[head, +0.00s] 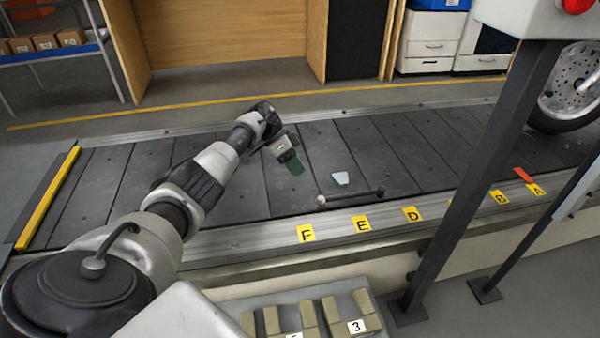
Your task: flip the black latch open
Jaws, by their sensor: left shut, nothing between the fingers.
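The black latch (352,196) looks like a thin dark bar lying low along the near edge of the slat conveyor (420,150). A small pale knob shows at its left end and a dark end piece at its right. My left gripper (294,166) is above the slats, up and to the left of the latch and apart from it. Its green-tipped fingers are shut and empty. Whether the latch's pivot is at its left or right end, I cannot tell. My right gripper is not in the picture.
A small white block (341,178) sits just behind the latch. Yellow letter tags (360,223) line the near rail. A dark post (470,190) stands in front of the conveyor to the right. A wheel (572,88) is at the far right. The slats left of the latch are clear.

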